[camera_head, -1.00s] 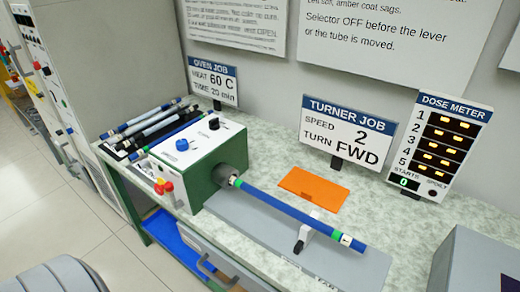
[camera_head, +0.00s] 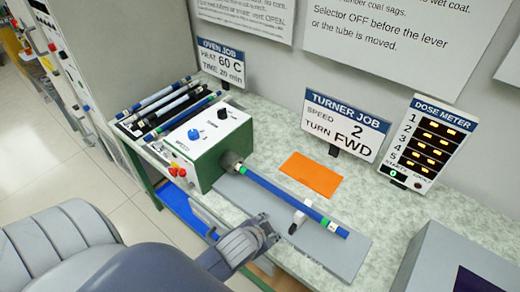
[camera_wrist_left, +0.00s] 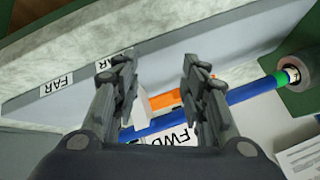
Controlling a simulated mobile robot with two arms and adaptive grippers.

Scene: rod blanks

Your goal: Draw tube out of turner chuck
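The blue tube (camera_head: 283,192), with green bands near both ends, has its left end in the dark chuck (camera_head: 232,163) of the green and white turner (camera_head: 205,145). A white rest (camera_head: 301,214) stands under it near its free right end. My left gripper (camera_head: 268,229) is in front of the tube, short of the rest. In the left wrist view my left gripper (camera_wrist_left: 158,72) is open and empty, and the tube (camera_wrist_left: 245,94) runs behind its fingers. The chuck (camera_wrist_left: 299,70) shows at the right there. My right gripper is not in view.
An orange sheet (camera_head: 311,174) lies on the bench behind the tube. A rack (camera_head: 165,110) of several tubes stands left of the turner. The dose meter (camera_head: 428,140) and a grey box (camera_head: 455,265) are at the right.

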